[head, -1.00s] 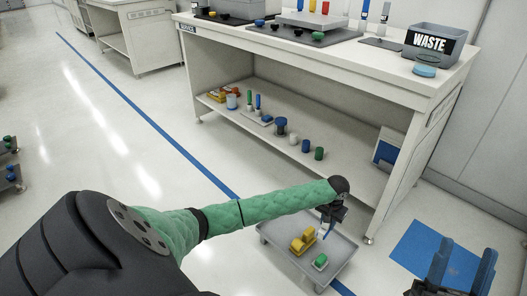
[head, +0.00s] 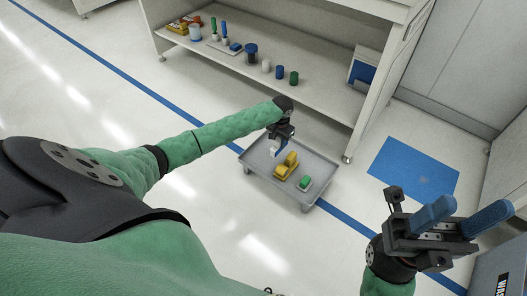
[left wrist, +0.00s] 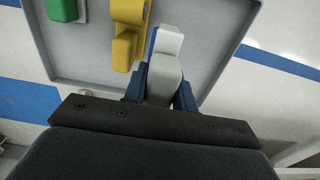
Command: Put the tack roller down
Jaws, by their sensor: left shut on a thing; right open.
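My left gripper (head: 281,140) is shut on a white and grey thing with a blue edge, which I take to be the tack roller (left wrist: 167,48). In the left wrist view it sits between the blue fingers (left wrist: 160,88) and points away from the wrist. The gripper is over the left part of a low grey tray (head: 318,163); the tray also shows in the left wrist view (left wrist: 212,28). I cannot tell whether the roller touches the tray. My right gripper (head: 470,214) is open and empty, at the right, away from the tray.
On the tray, a yellow thing (head: 287,165) lies close beside the held roller, and a green and white block (head: 305,183) lies further right. Behind stands a workbench whose lower shelf (head: 310,98) holds several small items. A blue floor patch (head: 413,168) is clear.

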